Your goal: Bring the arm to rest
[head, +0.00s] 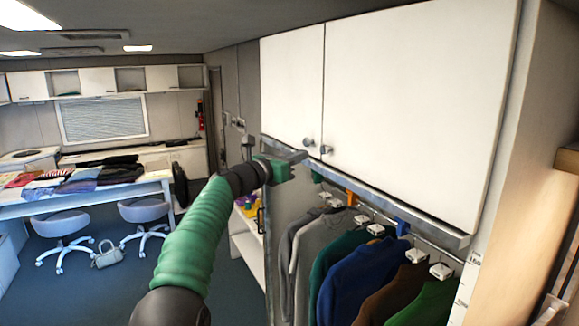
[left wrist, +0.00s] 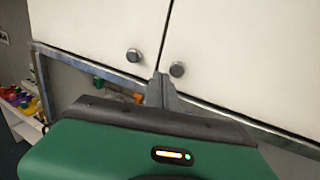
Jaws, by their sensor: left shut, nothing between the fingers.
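My left arm reaches up from the bottom of the head view, and its green left gripper (head: 299,156) is raised just in front of the lower edge of a white wall cabinet. In the left wrist view the fingers of my left gripper (left wrist: 160,88) are together, with nothing between them. They point at the gap between two cabinet doors, just below and between two round knobs. The left cabinet door (head: 291,85) and the right cabinet door (head: 415,110) are both shut. I cannot tell whether the fingertips touch the cabinet. My right gripper is not in view.
Below the cabinet, several garments hang on a rail, including a blue one (head: 355,270). A shelf with colourful items (head: 247,205) stands behind my arm. To the left are a table (head: 35,207) with clothes, stools (head: 60,222) and a bag (head: 108,254). Floor between is open.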

